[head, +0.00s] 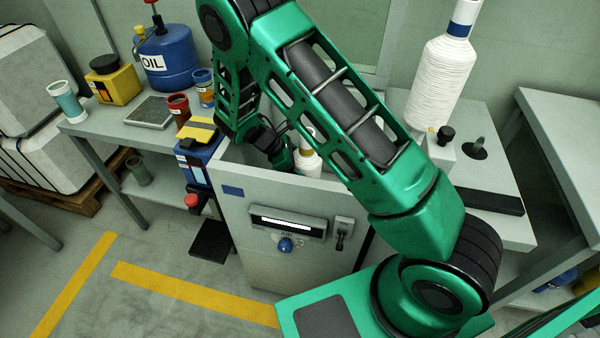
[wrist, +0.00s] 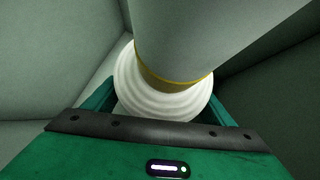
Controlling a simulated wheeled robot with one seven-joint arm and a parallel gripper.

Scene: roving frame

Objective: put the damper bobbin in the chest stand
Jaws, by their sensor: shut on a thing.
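The chest stand (head: 290,262) is a grey cabinet with an open top and a lit panel on its front. My gripper (head: 284,150) is down in its open top, partly hidden by my green arm. A white wound bobbin with a yellow band (head: 307,163) shows beside it inside the opening. In the wrist view my gripper (wrist: 160,105) is shut on this white bobbin (wrist: 158,97), whose grey core and yellow band (wrist: 175,82) rise above the winding. Pale walls surround it. I cannot tell whether the bobbin touches the bottom.
A larger white bobbin with a blue band (head: 442,80) stands on the right. A bench (head: 105,126) on the left holds a blue oil can (head: 168,62), a yellow box (head: 114,86) and cups. A grey table (head: 565,120) stands at the far right.

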